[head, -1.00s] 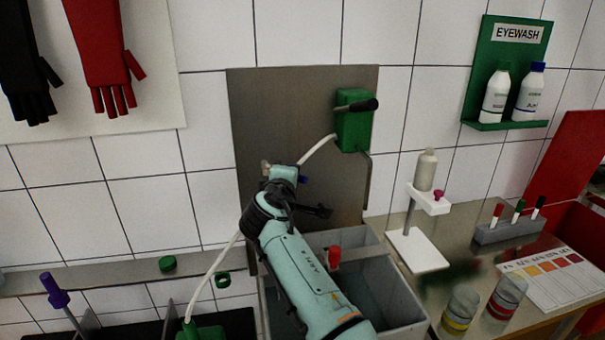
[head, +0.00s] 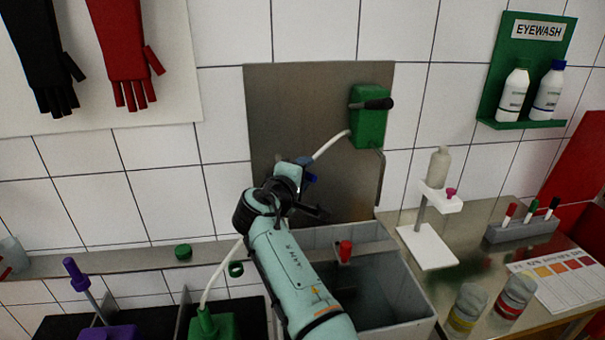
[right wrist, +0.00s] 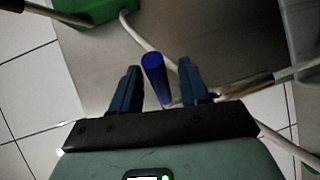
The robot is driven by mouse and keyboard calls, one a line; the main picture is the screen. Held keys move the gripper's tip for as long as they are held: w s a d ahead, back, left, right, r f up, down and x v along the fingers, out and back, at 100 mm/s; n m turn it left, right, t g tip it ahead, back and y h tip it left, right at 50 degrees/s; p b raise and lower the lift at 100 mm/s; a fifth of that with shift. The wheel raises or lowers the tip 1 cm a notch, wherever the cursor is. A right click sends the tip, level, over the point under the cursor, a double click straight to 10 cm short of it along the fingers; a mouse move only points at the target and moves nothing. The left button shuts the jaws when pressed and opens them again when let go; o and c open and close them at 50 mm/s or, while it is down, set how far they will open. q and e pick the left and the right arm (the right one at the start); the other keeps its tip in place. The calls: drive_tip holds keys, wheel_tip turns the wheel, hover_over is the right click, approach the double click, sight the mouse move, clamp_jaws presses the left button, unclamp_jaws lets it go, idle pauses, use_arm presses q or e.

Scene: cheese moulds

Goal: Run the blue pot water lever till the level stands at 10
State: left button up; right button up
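The blue lever handle (right wrist: 155,78), a short blue cylinder, stands between the fingers of my right gripper (right wrist: 158,88) in the right wrist view. The fingers are apart, with a narrow gap on each side of the handle. In the head view my right gripper (head: 303,170) is in front of the steel back panel (head: 285,110), above the grey basin. Its fingertips and the lever are hard to separate there. I cannot make out a blue pot or a level reading. My left gripper is not in view.
A green wall box (head: 368,128) with a black-handled lever (head: 373,103) is up and right of the gripper, with a white hose (head: 331,143). The grey basin (head: 410,325) has a red knob (head: 345,251). Green (head: 222,327) and purple (head: 108,332) pots stand left.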

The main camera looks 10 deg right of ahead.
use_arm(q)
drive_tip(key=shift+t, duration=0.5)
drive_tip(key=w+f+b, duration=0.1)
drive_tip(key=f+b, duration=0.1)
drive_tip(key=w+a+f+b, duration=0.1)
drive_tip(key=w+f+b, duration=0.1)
use_arm(e)
drive_tip(key=v, duration=1.3)
drive_tip(key=shift+s, duration=0.15)
drive_tip(key=shift+a, duration=0.15)
idle(4.3)
